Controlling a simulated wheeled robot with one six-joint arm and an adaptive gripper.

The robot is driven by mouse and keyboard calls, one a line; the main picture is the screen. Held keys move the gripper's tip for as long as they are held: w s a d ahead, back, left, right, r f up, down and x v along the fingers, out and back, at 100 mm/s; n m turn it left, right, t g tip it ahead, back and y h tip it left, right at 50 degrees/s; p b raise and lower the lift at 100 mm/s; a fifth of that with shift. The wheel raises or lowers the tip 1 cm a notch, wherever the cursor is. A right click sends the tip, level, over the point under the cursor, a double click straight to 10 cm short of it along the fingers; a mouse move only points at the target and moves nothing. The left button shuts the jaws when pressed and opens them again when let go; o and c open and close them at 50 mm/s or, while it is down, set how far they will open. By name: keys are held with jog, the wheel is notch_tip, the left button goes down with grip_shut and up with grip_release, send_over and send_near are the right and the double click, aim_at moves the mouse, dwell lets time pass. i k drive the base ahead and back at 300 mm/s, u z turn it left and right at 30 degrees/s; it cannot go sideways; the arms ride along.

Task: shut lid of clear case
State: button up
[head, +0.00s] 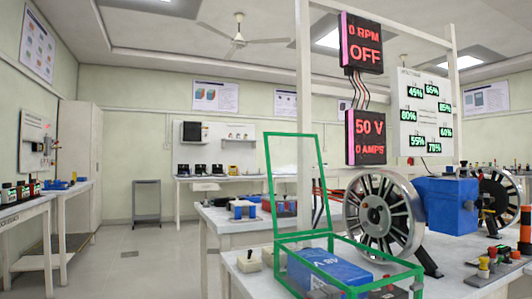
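The clear case (385,281) has green edges and sits on the front bench at the bottom centre of the head view. Its lid (267,185), a clear panel in a green frame, stands open and nearly upright at the case's back left side. A blue battery block (338,268) marked 48 V lies inside the case. The lowest front part of the case is cut off by the picture's bottom edge. My gripper does not show in this view.
A spoked wheel (383,216) and a blue motor box (447,204) stand just behind and right of the case. A white post (304,100) carries red displays above. Small terminals (490,262) stand at right. Open floor (135,268) lies at left.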

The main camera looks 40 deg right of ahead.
aim_at(277, 235)
jog(key=i, duration=2.9)
jog(key=z, duration=3.5)
jog(key=k, duration=0.5)
jog(key=z, duration=0.05)
